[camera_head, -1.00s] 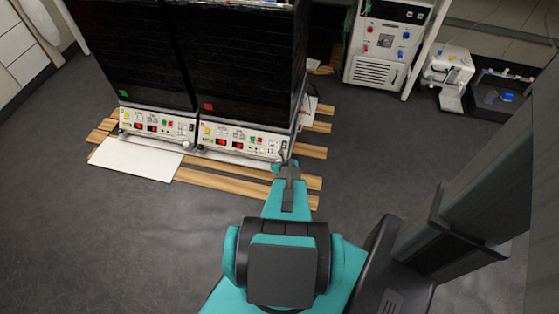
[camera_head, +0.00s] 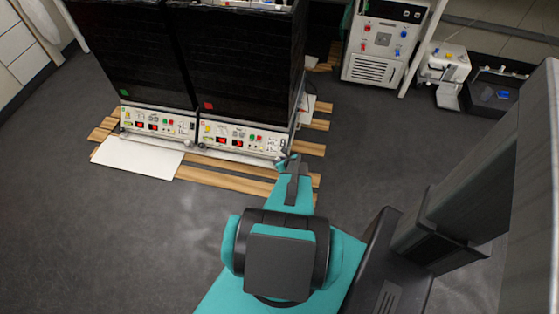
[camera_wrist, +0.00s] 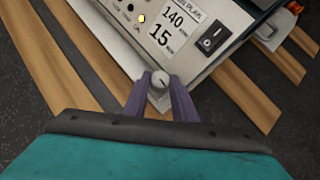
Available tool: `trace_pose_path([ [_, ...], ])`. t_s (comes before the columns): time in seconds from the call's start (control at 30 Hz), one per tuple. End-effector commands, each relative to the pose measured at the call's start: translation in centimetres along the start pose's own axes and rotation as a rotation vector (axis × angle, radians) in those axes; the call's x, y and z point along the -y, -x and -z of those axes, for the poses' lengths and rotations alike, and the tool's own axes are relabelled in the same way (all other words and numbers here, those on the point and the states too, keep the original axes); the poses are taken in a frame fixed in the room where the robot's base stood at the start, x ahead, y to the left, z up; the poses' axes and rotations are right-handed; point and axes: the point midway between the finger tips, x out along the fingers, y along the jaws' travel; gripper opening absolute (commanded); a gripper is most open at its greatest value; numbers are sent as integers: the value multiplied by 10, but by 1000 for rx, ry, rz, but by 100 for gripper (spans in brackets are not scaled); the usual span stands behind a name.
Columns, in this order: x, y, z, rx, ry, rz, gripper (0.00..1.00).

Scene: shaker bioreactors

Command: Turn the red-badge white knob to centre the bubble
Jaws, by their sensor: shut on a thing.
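The right shaker cabinet carries a red square badge (camera_head: 208,105) on its dark front, above a white control panel (camera_head: 240,137). A small white knob (camera_wrist: 158,80) with a dark mark on its face sits low by the panel's corner. My gripper (camera_wrist: 158,88) has its two purple-grey fingers closed on either side of this knob. In the head view my gripper (camera_head: 286,160) is at the lower right corner of the right shaker, and the knob is hidden or too small to make out there. No bubble can be made out in either view.
A similar shaker with a green badge (camera_head: 124,92) stands to the left. Wooden slats (camera_head: 240,182) and a white board (camera_head: 137,158) lie under and before the shakers. A black rocker switch (camera_wrist: 212,38) is near my fingers. The grey floor in front is clear.

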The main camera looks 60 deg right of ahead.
Motion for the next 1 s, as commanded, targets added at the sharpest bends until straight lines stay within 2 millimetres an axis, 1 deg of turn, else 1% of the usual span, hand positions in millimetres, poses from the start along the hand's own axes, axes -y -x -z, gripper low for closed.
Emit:
trace_pose_path([
  [0.03, -2, -1, -3, 4, 1, -6, 2],
  [0.13, -2, -1, -3, 5, 1, -6, 2],
  [0.17, -2, -1, -3, 5, 1, -6, 26],
  [0.2, -2, -1, -3, 5, 1, -6, 32],
  [0.67, 0, 3, -1, 2, -1, -1, 32],
  [0.87, 0, 16, -1, 1, -1, 0, 32],
  [1.0, -1, 28, -1, 2, -1, -1, 32],
])
